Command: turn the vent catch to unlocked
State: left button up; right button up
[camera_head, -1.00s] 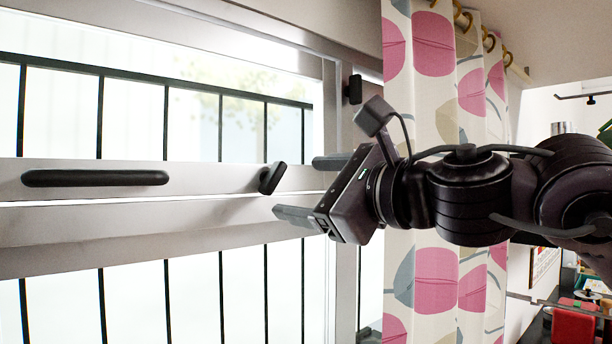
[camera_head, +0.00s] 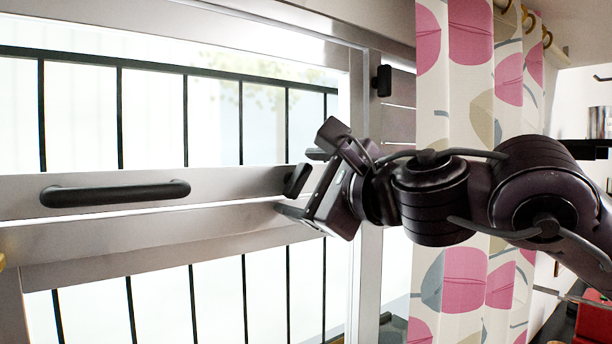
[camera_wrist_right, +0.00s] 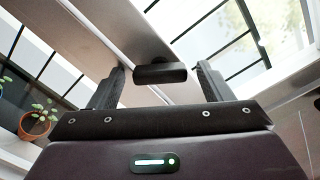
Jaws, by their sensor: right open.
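The vent catch (camera_head: 297,180) is a small black lever on the grey horizontal window rail, tilted in the head view. My right gripper (camera_head: 304,183) is open, with one finger above and one below the catch. In the right wrist view the catch (camera_wrist_right: 160,73) is a dark bar between the two spread fingers, just beyond their tips, with a gap on either side. Whether a finger touches it I cannot tell. My left gripper is not in view.
A long black handle (camera_head: 115,193) lies along the same rail to the left. Another black latch (camera_head: 383,81) is on the window frame. A patterned curtain (camera_head: 465,275) hangs behind my right arm. The wrist view shows a potted plant (camera_wrist_right: 38,123) at left.

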jog(key=shift+s, duration=0.15)
jog(key=shift+c, duration=0.7)
jog(key=c, duration=0.8)
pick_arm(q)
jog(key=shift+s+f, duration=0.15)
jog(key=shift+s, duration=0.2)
pick_arm(e)
jog(key=shift+c, duration=0.2)
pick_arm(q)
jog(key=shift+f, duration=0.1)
pick_arm(e)
jog(key=shift+f+m+b, duration=0.15)
jog(key=shift+m+b, duration=0.65)
jog(key=shift+m, duration=0.2)
jog(key=m+b, duration=0.1)
jog(key=m, duration=0.1)
jog(key=shift+m, duration=0.4)
jog(key=m+b, duration=0.1)
jog(key=m, duration=0.2)
jog(key=shift+b, duration=0.3)
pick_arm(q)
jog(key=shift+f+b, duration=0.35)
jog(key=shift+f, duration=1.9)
pick_arm(e)
jog(key=shift+m, duration=1.7)
jog(key=shift+r, duration=0.2)
